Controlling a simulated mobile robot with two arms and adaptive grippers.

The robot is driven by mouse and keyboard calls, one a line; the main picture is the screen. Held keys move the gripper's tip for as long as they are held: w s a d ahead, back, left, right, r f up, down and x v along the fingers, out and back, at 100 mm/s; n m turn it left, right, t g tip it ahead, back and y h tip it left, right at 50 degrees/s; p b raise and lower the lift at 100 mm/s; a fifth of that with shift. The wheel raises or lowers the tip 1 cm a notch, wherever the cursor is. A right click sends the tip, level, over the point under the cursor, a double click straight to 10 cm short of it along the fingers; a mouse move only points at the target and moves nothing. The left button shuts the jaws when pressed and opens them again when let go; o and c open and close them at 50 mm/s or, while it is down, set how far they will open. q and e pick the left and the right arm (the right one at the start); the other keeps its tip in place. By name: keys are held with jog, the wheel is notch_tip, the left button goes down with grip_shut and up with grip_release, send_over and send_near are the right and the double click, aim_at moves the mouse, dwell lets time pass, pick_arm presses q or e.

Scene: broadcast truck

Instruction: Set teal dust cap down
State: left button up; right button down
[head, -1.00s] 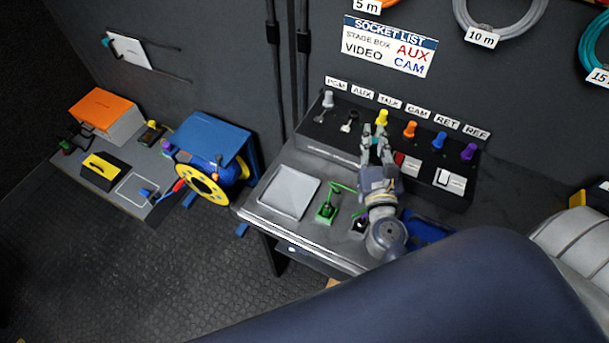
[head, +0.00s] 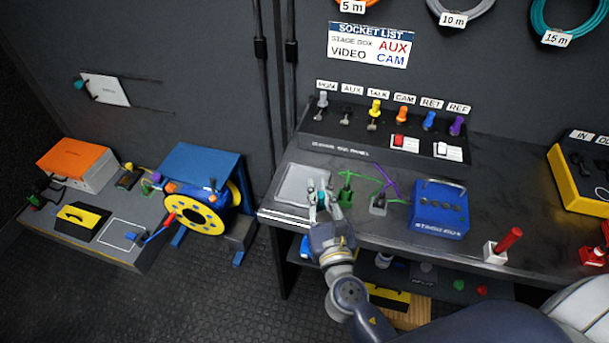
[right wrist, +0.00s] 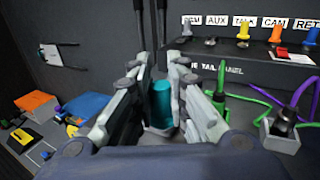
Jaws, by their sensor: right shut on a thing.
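My right gripper (head: 320,192) is over the front right part of a light grey square tray (head: 293,182) on the workbench. In the right wrist view, its fingers (right wrist: 162,90) are shut on a teal cylindrical dust cap (right wrist: 160,104), which stands roughly upright between them. The fingers hide the cap's sides. I cannot tell whether its lower end touches the tray. In the head view, the fingers mostly hide the cap. My left gripper is not in view.
A green-cabled connector (head: 345,194) stands close to the right of the gripper, with a purple-cabled one (head: 379,204) beyond it. A blue stage box (head: 439,212) sits farther right. The labelled socket panel (head: 375,146) with coloured plugs stands behind.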

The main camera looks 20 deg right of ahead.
jog(key=w, duration=0.7)
jog(key=w+f, duration=0.1)
jog(key=w, duration=0.2)
jog(key=shift+w+a, duration=0.1)
jog(key=shift+w, duration=0.25)
jog(key=shift+w+f, duration=0.15)
jog(key=shift+f, duration=0.05)
notch_tip(320, 180, down, 3)
jog(key=shift+f+b, duration=0.1)
jog(key=shift+b, duration=0.7)
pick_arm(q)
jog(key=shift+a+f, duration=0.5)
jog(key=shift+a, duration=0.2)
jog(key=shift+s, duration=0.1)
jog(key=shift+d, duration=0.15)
pick_arm(e)
jog(key=shift+f, duration=0.2)
jog(key=c, duration=1.6)
grip_release()
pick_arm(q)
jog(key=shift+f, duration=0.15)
pick_arm(e)
jog(key=shift+o, duration=0.2)
